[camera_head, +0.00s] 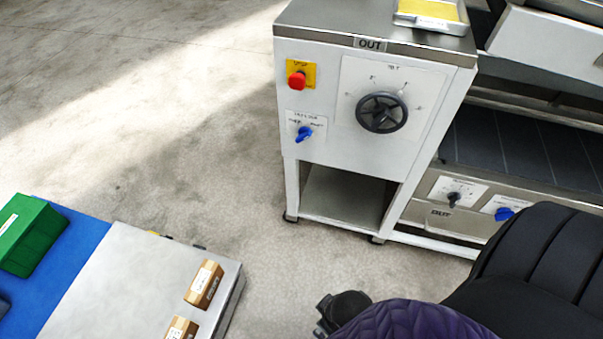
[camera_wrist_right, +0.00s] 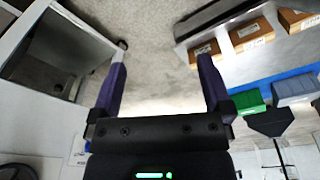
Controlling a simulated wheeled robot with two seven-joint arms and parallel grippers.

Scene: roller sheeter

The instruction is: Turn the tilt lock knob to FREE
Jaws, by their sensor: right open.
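A blue knob (camera_head: 304,133) sits on a small white plate (camera_head: 296,121) low on the left of the machine's white front panel. The plate's lettering is too small to read with certainty; a mark stands on either side above the knob. The knob's grip slants from lower left to upper right. In the right wrist view my right gripper (camera_wrist_right: 163,80) is open and empty, its two purple fingers wide apart. It is beside the machine, and the knob is not clearly seen there. My left gripper is in neither view.
Above the knob is a red stop button (camera_head: 297,79); a black handwheel (camera_head: 382,112) is to its right. Another blue knob (camera_head: 505,213) and a black knob (camera_head: 453,199) are lower right. A cart with boxes (camera_head: 204,284) and a green bin (camera_head: 30,235) stands lower left. Floor between is clear.

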